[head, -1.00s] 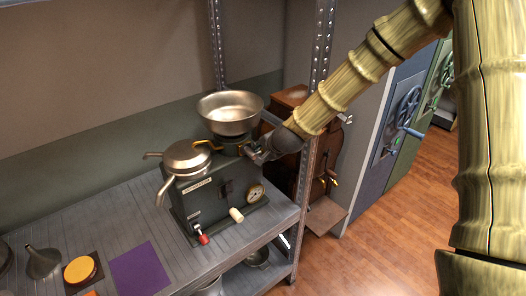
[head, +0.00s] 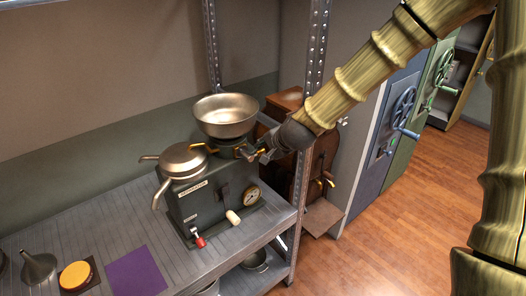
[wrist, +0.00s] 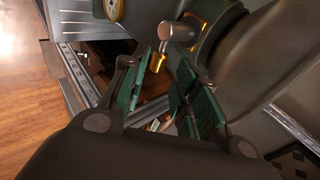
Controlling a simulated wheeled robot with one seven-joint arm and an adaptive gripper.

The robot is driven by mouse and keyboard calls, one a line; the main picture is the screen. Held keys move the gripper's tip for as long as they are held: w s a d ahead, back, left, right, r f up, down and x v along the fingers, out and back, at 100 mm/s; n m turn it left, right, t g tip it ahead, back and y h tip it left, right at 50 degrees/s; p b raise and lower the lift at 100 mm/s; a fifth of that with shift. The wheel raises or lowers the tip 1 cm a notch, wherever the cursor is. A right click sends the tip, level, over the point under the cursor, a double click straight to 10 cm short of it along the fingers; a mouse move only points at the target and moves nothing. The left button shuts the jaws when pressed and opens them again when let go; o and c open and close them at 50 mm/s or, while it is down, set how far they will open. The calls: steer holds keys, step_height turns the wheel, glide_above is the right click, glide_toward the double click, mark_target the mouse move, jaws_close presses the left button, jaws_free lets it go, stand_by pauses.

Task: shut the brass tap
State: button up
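A grey-green machine (head: 210,205) stands on the metal shelf, with a wide steel bowl (head: 226,115) on top. A brass tap handle (wrist: 157,62) shows in the wrist view, beside a short metal cylinder (wrist: 178,32) under the bowl. In the head view a small brass part (head: 262,151) shows by my gripper (head: 250,153), just below the bowl's right side. My gripper is open in the wrist view (wrist: 163,75), its green-padded fingers either side of the brass handle's lower end. I cannot tell whether either finger touches it.
A lidded steel pot (head: 183,160) sits on the machine's left. A red-tipped lever (head: 200,242), a pale knob (head: 233,217) and a dial (head: 251,195) are on its front. A perforated post (head: 314,75) rises close to my arm. A wooden cabinet (head: 325,160) stands behind.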

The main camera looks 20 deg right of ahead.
steer(key=shift+v, duration=2.1)
steer(key=s+a+f+n+g, duration=0.1)
steer(key=s+f+n+g, duration=0.1)
steer(key=s+f, duration=0.5)
steer(key=s+f+n+g+h+b, duration=0.1)
steer(key=s+f+n, duration=0.25)
steer(key=f, duration=0.85)
steer(key=s+a+f+n+g, duration=0.1)
steer(key=s+f+n+g, duration=0.1)
steer(key=s+f, duration=0.55)
steer(key=s+f+n+g, duration=0.2)
steer(key=s+f+n, duration=0.1)
steer(key=s+f, duration=0.5)
steer(key=s+a+f+n+g+b, duration=0.1)
steer(key=s+f+n+g, duration=0.1)
steer(key=s+f, duration=0.7)
steer(key=s+n, duration=0.1)
steer(key=s, duration=0.4)
steer(key=shift+s+a, duration=0.25)
steer(key=shift+s, duration=0.15)
steer(key=shift+f+n, duration=0.1)
steer(key=shift+n, duration=0.15)
